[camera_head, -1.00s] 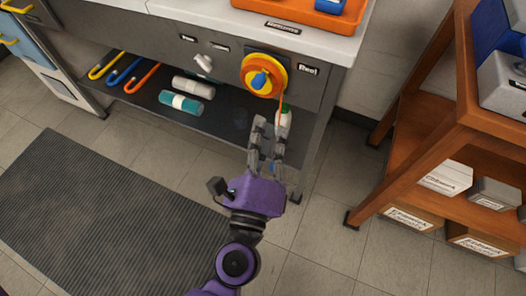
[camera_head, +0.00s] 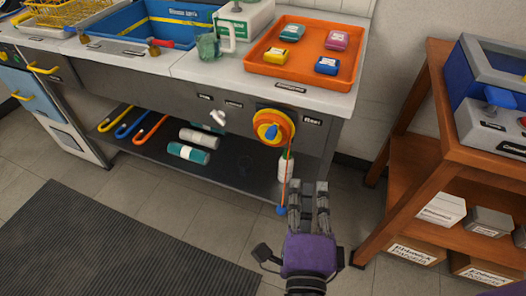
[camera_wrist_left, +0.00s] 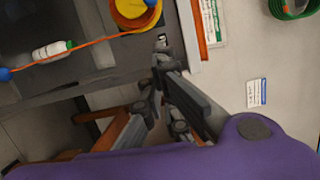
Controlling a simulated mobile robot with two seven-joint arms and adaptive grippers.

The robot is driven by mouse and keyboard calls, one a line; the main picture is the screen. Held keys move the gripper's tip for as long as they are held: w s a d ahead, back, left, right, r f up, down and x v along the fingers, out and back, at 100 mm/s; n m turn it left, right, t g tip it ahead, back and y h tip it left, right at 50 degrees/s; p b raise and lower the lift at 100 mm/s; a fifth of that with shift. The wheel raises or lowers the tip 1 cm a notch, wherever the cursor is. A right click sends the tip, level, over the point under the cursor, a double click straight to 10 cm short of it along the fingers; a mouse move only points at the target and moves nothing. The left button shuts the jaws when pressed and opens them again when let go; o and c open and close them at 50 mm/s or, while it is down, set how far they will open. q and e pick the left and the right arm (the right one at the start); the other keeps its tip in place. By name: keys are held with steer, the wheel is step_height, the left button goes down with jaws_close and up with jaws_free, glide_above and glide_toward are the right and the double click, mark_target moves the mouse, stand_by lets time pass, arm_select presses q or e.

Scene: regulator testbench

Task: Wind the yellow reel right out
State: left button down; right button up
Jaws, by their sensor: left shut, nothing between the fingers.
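In the left wrist view the reel (camera_wrist_left: 128,14) is cut off at the top, and the blue ball (camera_wrist_left: 5,74) is at the left edge. My left gripper (camera_head: 308,186) is shut and empty, below and right of the reel, just right of the cord and ball and apart from the ball. My right gripper is out of view.
A white bottle (camera_head: 285,166) stands on the dark lower shelf (camera_head: 232,172) behind the cord. The bench leg is close behind the gripper. A wooden shelf unit (camera_head: 395,195) stands to the right. Floor is open to the left, with a grey mat (camera_head: 120,240).

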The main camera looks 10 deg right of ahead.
mark_target(269, 136)
arm_select(q)
steer(key=w+p, duration=0.2)
steer(key=w, duration=0.9)
steer(key=shift+w+d+p, duration=0.25)
steer(key=shift+w+p, duration=0.05)
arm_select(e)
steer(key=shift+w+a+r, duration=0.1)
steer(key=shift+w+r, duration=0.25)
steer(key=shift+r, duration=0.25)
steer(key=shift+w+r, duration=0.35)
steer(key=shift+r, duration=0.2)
arm_select(q)
steer(key=shift+r, duration=0.1)
steer(key=shift+w+a+r+p, duration=0.35)
steer(key=shift+a+r+p, duration=0.05)
steer(key=shift+a+p, duration=0.15)
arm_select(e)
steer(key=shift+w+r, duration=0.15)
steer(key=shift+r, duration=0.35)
arm_select(q)
steer(key=shift+d, duration=0.1)
